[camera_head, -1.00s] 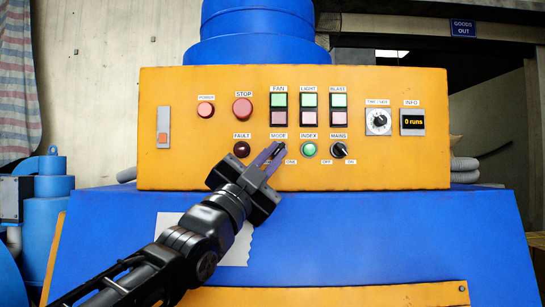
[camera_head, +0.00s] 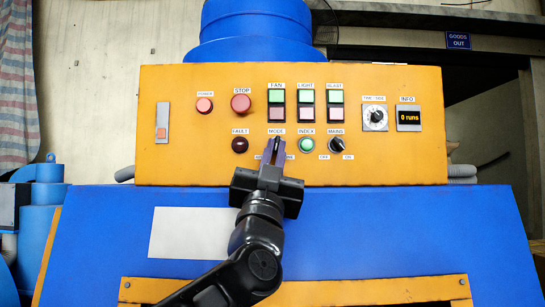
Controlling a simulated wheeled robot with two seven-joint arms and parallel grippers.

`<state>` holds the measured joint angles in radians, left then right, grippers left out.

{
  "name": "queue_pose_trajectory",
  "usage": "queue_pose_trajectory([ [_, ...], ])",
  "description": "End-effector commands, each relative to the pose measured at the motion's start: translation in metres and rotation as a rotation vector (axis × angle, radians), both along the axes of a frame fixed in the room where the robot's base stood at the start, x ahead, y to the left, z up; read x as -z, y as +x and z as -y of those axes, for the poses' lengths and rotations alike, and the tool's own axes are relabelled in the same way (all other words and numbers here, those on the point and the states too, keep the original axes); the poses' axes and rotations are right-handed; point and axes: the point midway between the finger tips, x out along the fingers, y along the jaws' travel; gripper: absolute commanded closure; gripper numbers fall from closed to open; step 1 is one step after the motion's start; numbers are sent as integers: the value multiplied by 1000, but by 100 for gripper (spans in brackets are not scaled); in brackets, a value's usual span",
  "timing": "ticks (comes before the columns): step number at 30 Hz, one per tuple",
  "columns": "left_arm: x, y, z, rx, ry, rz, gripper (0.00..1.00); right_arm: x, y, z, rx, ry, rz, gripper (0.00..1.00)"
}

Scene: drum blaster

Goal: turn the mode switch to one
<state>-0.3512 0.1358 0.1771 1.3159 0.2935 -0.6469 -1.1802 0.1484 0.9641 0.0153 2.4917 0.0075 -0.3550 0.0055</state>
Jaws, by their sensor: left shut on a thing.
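The mode switch (camera_head: 276,141) is a small black knob under the MODE label in the lower row of the orange panel (camera_head: 200,170). My left gripper (camera_head: 275,148) comes up from below with its purple fingers shut on the knob. The fingers cover most of the knob and part of the position labels beneath it, so I cannot read its exact setting. The visible tip of the knob points about straight up. My right gripper is not in view.
The green INDEX button (camera_head: 306,144) and the black MAINS switch (camera_head: 337,146) sit close to the right. The dark FAULT lamp (camera_head: 239,145) is to the left. The red STOP button (camera_head: 241,103) and FAN buttons (camera_head: 277,105) are above. The info display (camera_head: 408,118) reads 0 runs.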

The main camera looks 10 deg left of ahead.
Motion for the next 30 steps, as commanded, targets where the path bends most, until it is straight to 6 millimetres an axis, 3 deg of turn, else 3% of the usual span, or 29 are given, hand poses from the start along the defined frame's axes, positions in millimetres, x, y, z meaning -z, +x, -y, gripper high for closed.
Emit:
queue_pose_trajectory([
  [11,-3,2,8,2,-347,89,100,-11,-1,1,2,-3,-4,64],
  [21,-7,3,13,1,-648,167,100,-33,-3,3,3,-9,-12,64],
  [30,-8,3,14,1,-825,215,100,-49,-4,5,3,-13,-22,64],
])
